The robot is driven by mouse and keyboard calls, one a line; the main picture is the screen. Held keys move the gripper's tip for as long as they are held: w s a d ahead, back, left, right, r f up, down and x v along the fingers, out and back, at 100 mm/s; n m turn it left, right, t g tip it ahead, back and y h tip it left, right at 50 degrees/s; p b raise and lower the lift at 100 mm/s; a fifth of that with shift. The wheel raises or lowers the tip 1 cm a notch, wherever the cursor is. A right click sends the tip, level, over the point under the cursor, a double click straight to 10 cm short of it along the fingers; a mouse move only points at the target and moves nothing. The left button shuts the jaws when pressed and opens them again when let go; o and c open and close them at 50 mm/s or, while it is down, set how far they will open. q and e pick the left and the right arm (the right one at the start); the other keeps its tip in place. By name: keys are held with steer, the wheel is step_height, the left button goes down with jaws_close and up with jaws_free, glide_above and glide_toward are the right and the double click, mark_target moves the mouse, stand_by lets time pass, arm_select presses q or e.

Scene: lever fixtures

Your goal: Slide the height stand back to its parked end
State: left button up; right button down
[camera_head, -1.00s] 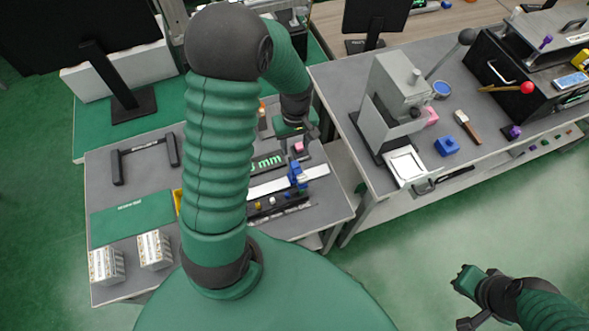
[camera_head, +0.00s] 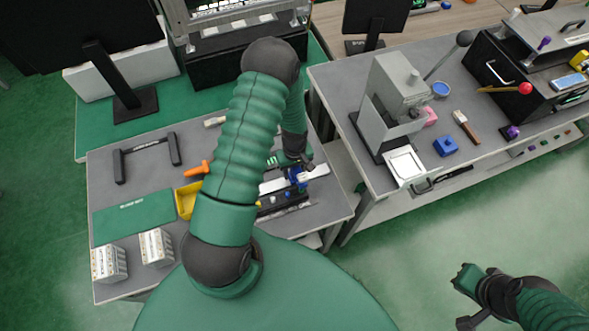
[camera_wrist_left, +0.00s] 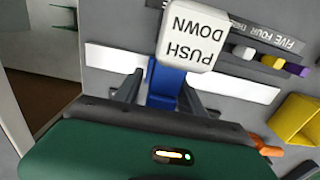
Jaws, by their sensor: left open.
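The blue stand (camera_head: 298,178) sits on a pale slide strip (camera_head: 318,171) on the left bench, partly hidden by my arm in the head view. In the left wrist view, the blue stand (camera_wrist_left: 165,82) is below a white block (camera_wrist_left: 191,38) marked "PUSH DOWN", and the pale strip (camera_wrist_left: 245,87) runs across behind. My left gripper (camera_head: 304,162) is over the stand. In the wrist view its open fingers (camera_wrist_left: 158,92) lie on either side of the blue part; contact cannot be told. My right gripper (camera_head: 465,302) hangs at the lower right, away from the benches; its jaw opening is unclear.
A dark strip with small coloured blocks (camera_wrist_left: 270,62) lies beside the slide. A yellow bin (camera_head: 187,199) and an orange-handled tool (camera_head: 197,169) are to the left. A grey lever press (camera_head: 398,100) stands on the right bench. A floor gap separates the benches.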

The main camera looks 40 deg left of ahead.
arm_select(q)
steer(key=shift+d, duration=0.2)
steer(key=shift+r, duration=0.1)
steer(key=c, duration=0.5)
steer(key=shift+a, duration=0.1)
jaws_close()
steer(key=shift+w, duration=0.15)
stand_by(0.4)
